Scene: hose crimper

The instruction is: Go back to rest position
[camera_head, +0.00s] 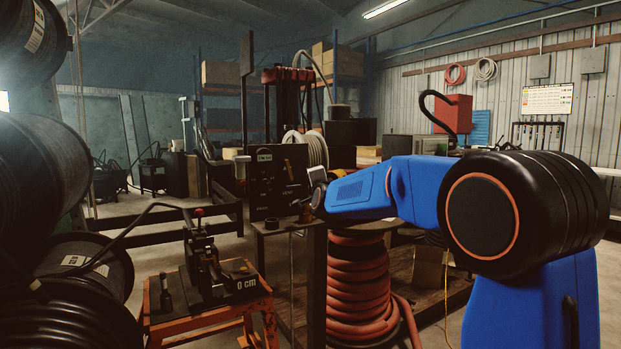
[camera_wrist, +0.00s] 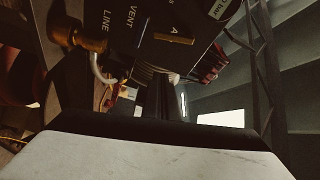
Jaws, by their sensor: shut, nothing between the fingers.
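My blue arm reaches in from the right in the head view. My gripper (camera_head: 317,180) is at its far end, in front of the right side of a black control panel (camera_head: 268,190). The gripper is shut and holds nothing. Its fingers are small and partly hidden by the arm in the head view. In the wrist view the panel (camera_wrist: 165,35) shows close and tilted, with the words VENT and LINE and a brass-coloured lever. A pale surface with a dark edge fills the bottom of the wrist view; I cannot tell what it is.
A brass fitting (camera_wrist: 80,35) stands beside the panel. A metal stand (camera_head: 290,226) is below my gripper, with a coiled red hose (camera_head: 355,285) beside it. An orange bench (camera_head: 200,318) carries a black hand-lever device (camera_head: 203,262). Large black hose reels (camera_head: 40,165) line the left.

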